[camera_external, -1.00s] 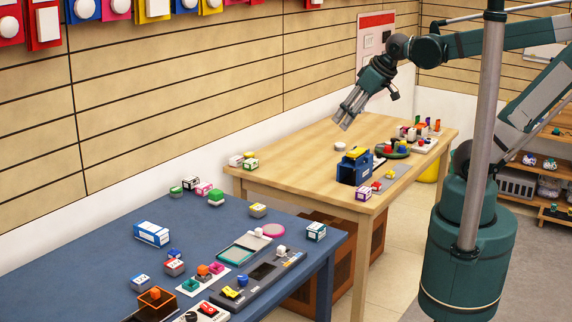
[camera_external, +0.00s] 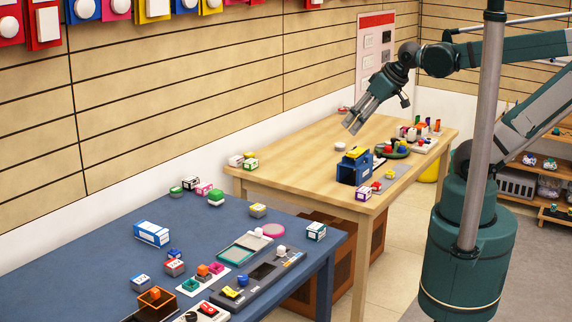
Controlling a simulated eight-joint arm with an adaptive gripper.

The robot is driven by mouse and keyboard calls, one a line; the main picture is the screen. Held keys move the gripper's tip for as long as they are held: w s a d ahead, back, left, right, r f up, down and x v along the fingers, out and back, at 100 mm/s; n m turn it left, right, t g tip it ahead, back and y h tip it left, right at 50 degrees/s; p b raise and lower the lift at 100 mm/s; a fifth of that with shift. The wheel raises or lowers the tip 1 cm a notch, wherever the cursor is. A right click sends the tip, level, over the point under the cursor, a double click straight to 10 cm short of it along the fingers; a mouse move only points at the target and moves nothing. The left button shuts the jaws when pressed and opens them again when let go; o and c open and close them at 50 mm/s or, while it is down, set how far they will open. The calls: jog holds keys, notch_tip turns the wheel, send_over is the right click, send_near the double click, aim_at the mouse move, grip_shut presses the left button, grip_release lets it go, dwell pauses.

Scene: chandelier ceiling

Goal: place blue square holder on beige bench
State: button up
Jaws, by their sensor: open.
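My gripper (camera_external: 353,130) is open and hangs above the beige bench, pointing down and left. It appears behind and above the blue holder, apart from it. Nothing shows between its fingers.
A dark green round tray (camera_external: 405,152) with coloured pieces is right of the holder. A small purple-and-white box (camera_external: 363,194) stands at the bench's front corner. Small boxes (camera_external: 250,165) stand at its left end. The blue table (camera_external: 100,245) holds several boxes and trays.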

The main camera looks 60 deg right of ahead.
jog(key=w+a+f+m+g+y+b, duration=0.1)
jog(key=w+a+f+m+y+b, duration=0.4)
jog(key=w+a, duration=0.65)
jog(key=w+a+f+m+y, duration=0.25)
jog(key=w+a+m, duration=0.35)
jog(key=w+a, duration=0.6)
jog(key=w+a+f+m+g+y+b, duration=0.1)
jog(key=w+a+f+m, duration=0.2)
jog(key=a+f, duration=0.3)
jog(key=w+a+f+m+y+b, duration=0.15)
jog(key=a+f, duration=0.25)
jog(key=a, duration=0.4)
jog(key=m+g+y+b, duration=0.1)
jog(key=m+y+b, duration=0.15)
jog(key=m, duration=0.35)
send_near(174, 252)
jog(key=shift+w+a+r+y, duration=0.2)
jog(key=shift+w+a+y, duration=0.05)
jog(key=shift+w+a, duration=0.4)
jog(key=shift+x, duration=1.25)
